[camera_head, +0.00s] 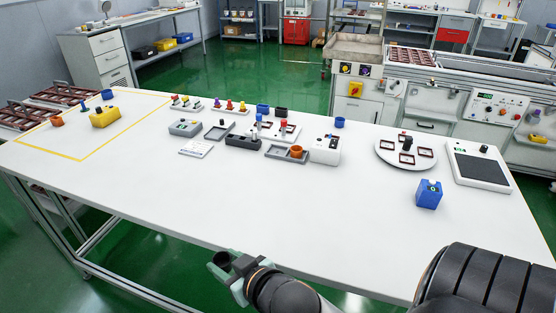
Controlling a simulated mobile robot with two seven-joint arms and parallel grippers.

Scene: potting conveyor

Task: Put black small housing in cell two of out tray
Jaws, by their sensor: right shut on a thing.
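My right gripper (225,264) is at the bottom middle, in front of the table's near edge. It is shut on a dark, round, cup-like piece (219,259), which looks like the black small housing; the fingers hide part of it. My left gripper is not in view. Dark red compartment trays lie at the far left (68,92) and on the conveyor at the back right (411,55). I cannot tell which one is the out tray, nor make out its cell two.
The white table (200,215) is clear along its front. Several small parts and fixtures stand along its middle, including a black cup (281,112). A round plate (386,157), a blue block (429,194) and a black-topped pad (480,168) stand at the right.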

